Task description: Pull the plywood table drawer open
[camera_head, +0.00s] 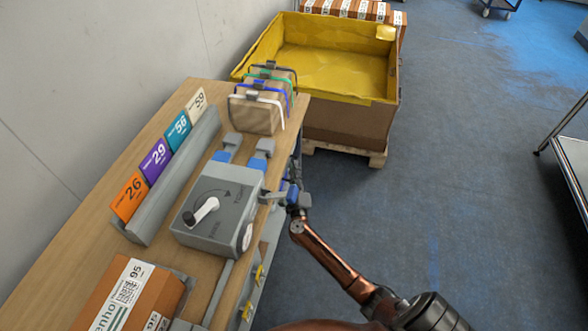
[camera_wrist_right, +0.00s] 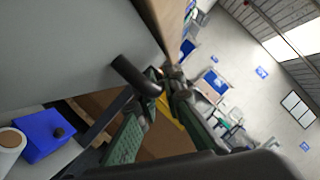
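The plywood table (camera_head: 95,155) runs along the left of the head view. Grey panels with yellow clips (camera_head: 258,275) show along its right side; I cannot tell which part is the drawer front. My right gripper (camera_head: 280,194) is at the table's right edge, beside the grey lever box. In the right wrist view, its green fingers (camera_wrist_right: 164,80) reach toward a dark handle bar (camera_wrist_right: 135,76) on a grey surface (camera_wrist_right: 65,45). The bar's end overlaps the fingertips; whether they grip it is unclear. My left gripper is out of view.
On the table stand the lever box (camera_head: 215,222), numbered cards in a grey rack (camera_head: 190,165), several strapped parcels (camera_head: 258,110) and a carton (camera_head: 125,295). A yellow-lined crate (camera_head: 345,118) on a pallet stands beyond.

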